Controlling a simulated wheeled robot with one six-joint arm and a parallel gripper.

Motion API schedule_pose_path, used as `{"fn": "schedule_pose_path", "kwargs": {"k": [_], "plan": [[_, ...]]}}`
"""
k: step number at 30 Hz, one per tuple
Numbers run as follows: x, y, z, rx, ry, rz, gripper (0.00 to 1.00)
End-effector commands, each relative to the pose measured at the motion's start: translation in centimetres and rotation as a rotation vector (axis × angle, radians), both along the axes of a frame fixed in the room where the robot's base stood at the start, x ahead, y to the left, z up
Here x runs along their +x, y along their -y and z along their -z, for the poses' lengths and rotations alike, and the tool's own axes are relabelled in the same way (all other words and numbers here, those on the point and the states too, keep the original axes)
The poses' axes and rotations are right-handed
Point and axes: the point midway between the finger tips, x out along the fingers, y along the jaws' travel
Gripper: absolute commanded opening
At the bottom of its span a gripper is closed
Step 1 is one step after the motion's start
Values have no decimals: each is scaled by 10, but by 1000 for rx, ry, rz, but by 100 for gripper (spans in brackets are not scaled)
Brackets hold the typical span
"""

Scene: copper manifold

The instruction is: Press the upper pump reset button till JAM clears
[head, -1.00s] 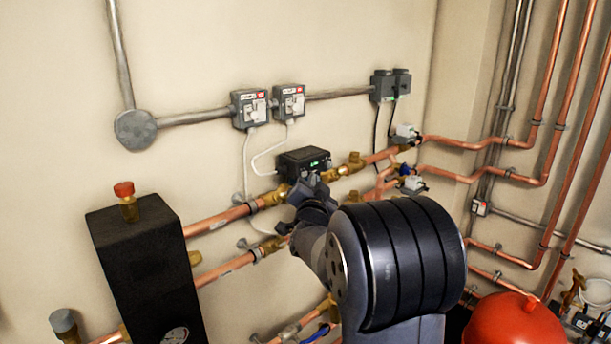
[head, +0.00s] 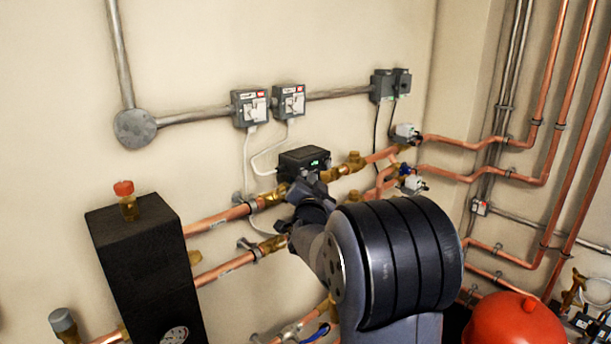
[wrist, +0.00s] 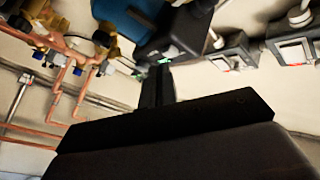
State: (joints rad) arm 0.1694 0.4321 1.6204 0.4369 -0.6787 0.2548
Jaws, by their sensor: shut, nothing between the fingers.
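The upper pump (head: 303,162) is a dark box with a small green lit display, set on the upper copper pipe. My gripper (head: 308,187) is just in front of and below it in the head view, hiding its lower front. In the wrist view the pump (wrist: 178,38) shows at the top, with its green light (wrist: 166,60) by the fingertips. The shut, empty fingers of my gripper (wrist: 157,82) reach towards that lit face. I cannot tell whether they touch it. The reset button is not distinguishable, and the display text is too small to read.
Two grey switch boxes (head: 270,104) are on the wall above the pump. Copper pipes with brass valves (head: 353,162) run beside it. A black cabinet (head: 147,270) stands at the left, and a red vessel (head: 515,322) at the lower right.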

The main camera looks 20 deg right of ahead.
Motion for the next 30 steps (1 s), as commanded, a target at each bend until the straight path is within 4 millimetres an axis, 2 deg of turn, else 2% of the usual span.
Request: {"fn": "schedule_pose_path", "kwargs": {"k": [30], "plan": [[9,-4,0,-1,1,0,0]]}}
